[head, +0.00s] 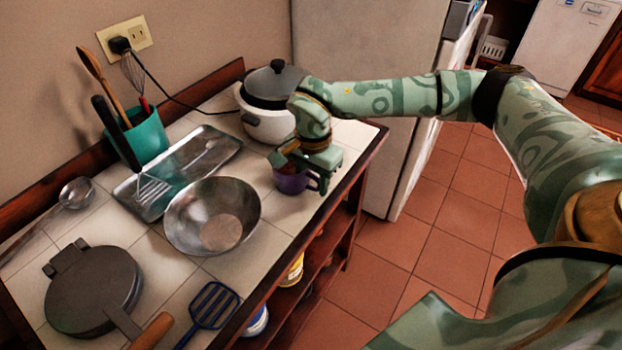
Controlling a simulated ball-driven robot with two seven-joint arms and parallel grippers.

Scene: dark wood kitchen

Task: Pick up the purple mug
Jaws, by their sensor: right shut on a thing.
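The purple mug (291,183) stands near the right end of the tiled counter, in front of the rice cooker. My right gripper (300,166) is over the mug from above and shut on it. The gripper hides the mug's rim and upper part. The mug looks upright, and its handle shows on the right. I cannot tell whether its base touches the tiles. My left gripper is not in view.
A white rice cooker (262,124) stands just behind the mug. A metal bowl (190,232) and a metal tray (196,150) lie to its left. A blue slotted spatula (213,305) lies at the front edge. The fridge (365,70) stands close behind the counter's right end.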

